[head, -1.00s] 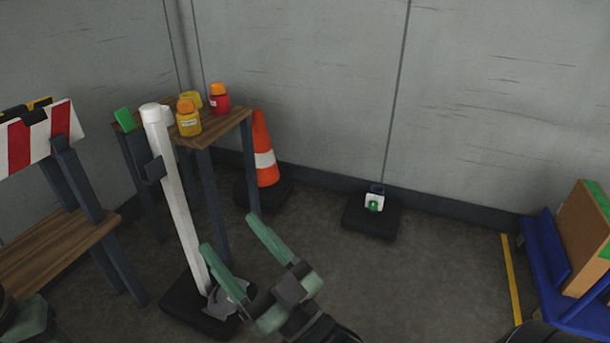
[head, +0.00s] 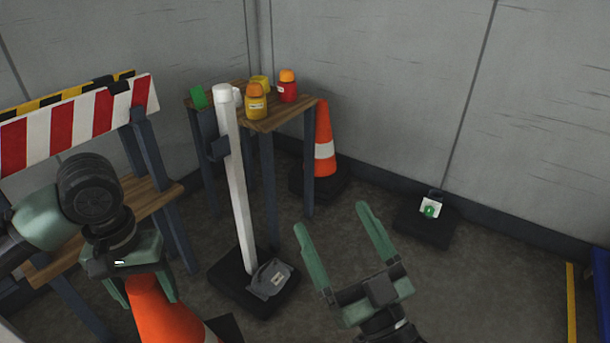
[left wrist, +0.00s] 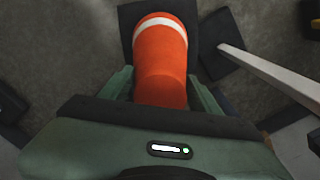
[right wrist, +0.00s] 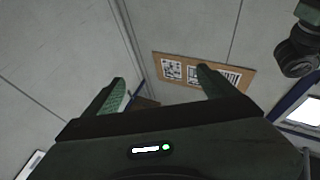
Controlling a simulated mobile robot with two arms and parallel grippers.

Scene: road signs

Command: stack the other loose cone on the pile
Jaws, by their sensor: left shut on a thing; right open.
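An orange cone (head: 164,314) with a white band hangs from my left gripper (head: 145,290) at the lower left of the head view. The left gripper is shut on its upper part. In the left wrist view the cone (left wrist: 160,62) sits between the fingers, its dark square base beyond. Another orange cone (head: 324,150) with a white band stands on a dark base on the floor behind the wooden table; whether it is one cone or several nested cannot be told. My right gripper (head: 338,223) is open and empty, right of the white post.
A white post (head: 238,180) on a black base (head: 226,283) stands in the middle, with a grey item on the base. A wooden table (head: 287,115) holds bottles. A striped barrier (head: 75,125) is at left. A black block (head: 424,229) lies by the wall.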

